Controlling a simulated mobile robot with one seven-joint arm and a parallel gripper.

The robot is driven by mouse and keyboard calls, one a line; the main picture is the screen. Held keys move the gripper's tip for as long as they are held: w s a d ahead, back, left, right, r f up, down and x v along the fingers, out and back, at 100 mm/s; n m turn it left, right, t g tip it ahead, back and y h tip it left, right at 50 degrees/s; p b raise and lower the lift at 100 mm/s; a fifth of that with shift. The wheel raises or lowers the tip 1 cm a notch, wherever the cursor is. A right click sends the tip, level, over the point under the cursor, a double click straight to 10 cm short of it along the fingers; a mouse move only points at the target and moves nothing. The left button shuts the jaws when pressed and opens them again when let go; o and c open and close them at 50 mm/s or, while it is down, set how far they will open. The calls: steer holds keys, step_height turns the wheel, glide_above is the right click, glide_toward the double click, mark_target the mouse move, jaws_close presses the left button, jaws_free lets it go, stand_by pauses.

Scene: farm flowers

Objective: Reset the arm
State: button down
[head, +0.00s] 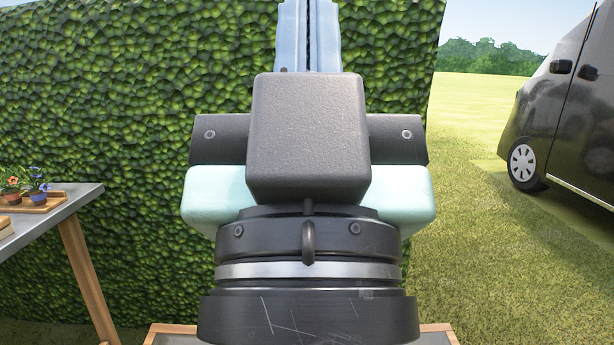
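My gripper (308,30) fills the middle of the head view, very close to the camera. Its dark body points up and its two pale blue fingers run off the top edge. The fingers lie side by side with only a thin dark line between them, so it looks shut. I see nothing held between them, but the fingertips are cut off by the frame.
A table (75,205) on the left holds a wooden tray (45,206) with small potted flowers (37,184). A green hedge (130,90) stands behind. A dark van (560,120) is parked at right on open grass (480,240). A wood-edged surface (172,329) shows at the bottom.

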step_height(320, 180, up, 34)
steer(key=p, duration=3.2)
steer(key=shift+r, duration=0.2)
steer(key=shift+a, duration=0.1)
